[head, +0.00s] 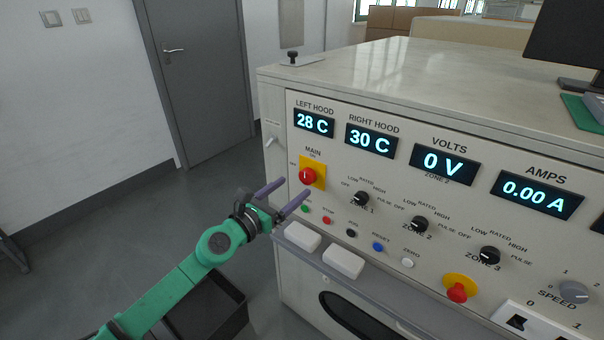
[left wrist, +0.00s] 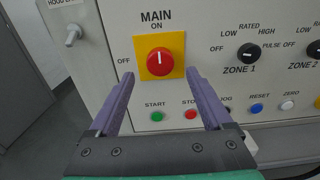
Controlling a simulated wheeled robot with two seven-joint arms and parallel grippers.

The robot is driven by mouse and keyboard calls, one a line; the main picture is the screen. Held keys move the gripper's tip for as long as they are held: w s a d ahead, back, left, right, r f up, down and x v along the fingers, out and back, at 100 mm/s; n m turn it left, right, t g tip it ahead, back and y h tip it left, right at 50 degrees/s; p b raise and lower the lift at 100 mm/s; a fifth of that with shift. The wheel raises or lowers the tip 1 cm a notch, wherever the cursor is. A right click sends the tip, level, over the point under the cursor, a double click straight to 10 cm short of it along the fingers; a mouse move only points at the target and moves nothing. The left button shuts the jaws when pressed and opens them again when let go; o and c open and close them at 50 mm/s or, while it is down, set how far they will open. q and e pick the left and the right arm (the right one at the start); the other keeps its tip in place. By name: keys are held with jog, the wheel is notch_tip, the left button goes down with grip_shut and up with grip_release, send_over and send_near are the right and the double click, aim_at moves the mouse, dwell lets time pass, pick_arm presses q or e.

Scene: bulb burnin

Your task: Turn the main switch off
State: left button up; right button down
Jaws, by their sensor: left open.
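The main switch (head: 308,176) is a red round knob on a yellow square plate at the left of the panel, under the MAIN label. It also shows in the left wrist view (left wrist: 160,62), where its white mark points up to ON; OFF is lettered at its left. My left gripper (head: 288,193) has two purple fingers, spread open and empty. It is in front of the panel, just below and left of the knob in the head view. In the left wrist view the knob lies ahead, between and beyond the fingertips, apart from them. My right gripper is not in view.
Start (left wrist: 157,116) and stop (left wrist: 191,114) buttons sit below the switch. Zone knobs (head: 361,198) are to its right. Two white blocks (head: 343,261) lie on the ledge below. A toggle lever (left wrist: 73,35) sticks out at the panel's left. Free floor lies left.

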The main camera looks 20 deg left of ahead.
aim_at(305, 178)
pick_arm(q)
jog(key=x, duration=0.5)
jog(key=shift+w+d, duration=0.1)
jog(key=shift+w, duration=0.1)
jog(key=shift+c, duration=0.9)
grip_shut()
